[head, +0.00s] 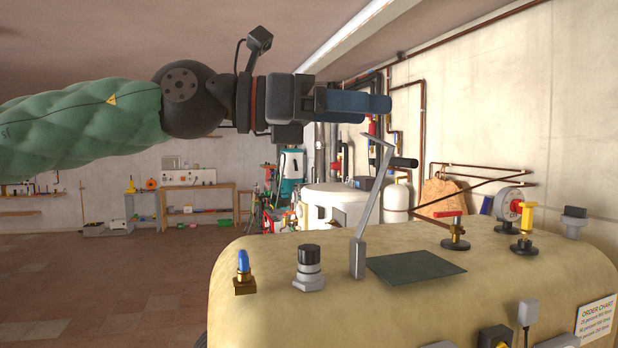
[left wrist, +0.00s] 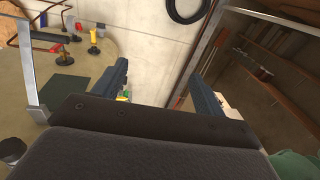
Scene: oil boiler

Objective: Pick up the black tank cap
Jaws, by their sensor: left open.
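A black cap (head: 309,254) sits upright on a pale grey fitting on the beige tank (head: 400,318), near its front left. A black round top at the lower left edge of the left wrist view (left wrist: 12,149) looks like the same cap, partly cut off. Another dark-topped grey fitting (head: 575,212) stands at the tank's far right. My left gripper (head: 376,110) is open and empty, held in the air well above the tank, pointing right. Its two blue fingers stand apart in the left wrist view (left wrist: 158,80). My right gripper is in neither view.
A bent metal lever (head: 375,195) rises from the tank right of the cap, beside a dark flat plate (head: 415,267). A blue-topped brass fitting (head: 243,272) stands left of the cap. A red-handled valve (head: 455,232) is further right. Space above the cap looks clear.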

